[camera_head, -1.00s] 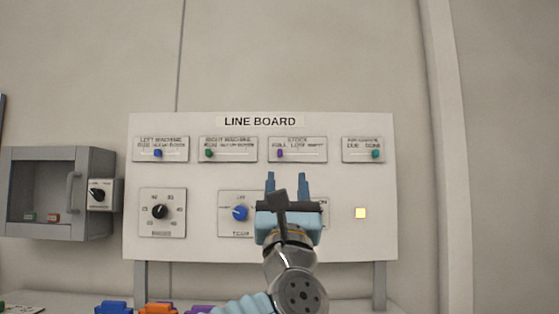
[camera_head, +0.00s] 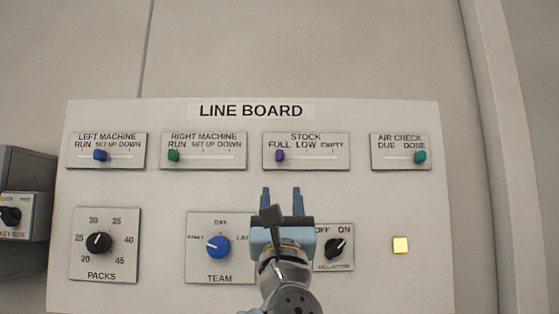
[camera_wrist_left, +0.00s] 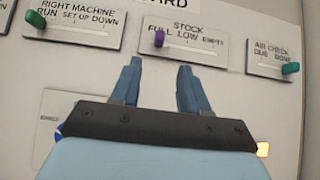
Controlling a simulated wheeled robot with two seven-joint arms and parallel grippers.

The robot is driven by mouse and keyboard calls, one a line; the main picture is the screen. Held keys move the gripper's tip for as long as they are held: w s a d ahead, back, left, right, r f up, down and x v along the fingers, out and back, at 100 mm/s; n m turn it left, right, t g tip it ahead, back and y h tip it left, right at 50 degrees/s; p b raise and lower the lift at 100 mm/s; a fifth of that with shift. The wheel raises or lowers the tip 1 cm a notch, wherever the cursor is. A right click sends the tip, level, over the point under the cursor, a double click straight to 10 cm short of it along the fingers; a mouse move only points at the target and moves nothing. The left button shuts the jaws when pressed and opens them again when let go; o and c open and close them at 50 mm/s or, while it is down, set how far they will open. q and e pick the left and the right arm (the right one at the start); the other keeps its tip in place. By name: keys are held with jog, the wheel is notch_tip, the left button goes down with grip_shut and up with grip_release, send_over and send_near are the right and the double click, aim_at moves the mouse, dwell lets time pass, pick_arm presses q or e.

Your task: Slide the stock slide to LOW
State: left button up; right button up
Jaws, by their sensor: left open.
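The stock slide is a purple knob (camera_head: 280,156) at the left end of its slot, under FULL, on the STOCK plate (camera_head: 306,164) of the white line board (camera_head: 350,112). LOW is marked to the right of the knob, then EMPTY. My right gripper is not in view.
Neighbouring slides have a green knob (camera_head: 174,155) on the left and a teal knob (camera_head: 420,157) on the right. Below are the blue TEAM dial (camera_head: 218,247), the black PACKS dial (camera_head: 99,243), an OFF/ON switch (camera_head: 335,249) and a lit yellow square (camera_head: 400,245). A grey cabinet (camera_head: 28,175) stands at left.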

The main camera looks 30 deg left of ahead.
aim_at(280, 159)
pick_arm(q)
jog(key=p+x, duration=0.6)
jog(key=x, duration=0.6)
jog(key=shift+s+d+r, duration=0.1)
jog(key=shift+s, duration=0.05)
jog(key=shift+w+r, duration=0.15)
jog(key=shift+w, duration=0.1)
jog(key=shift+c, duration=0.2)
grip_shut()
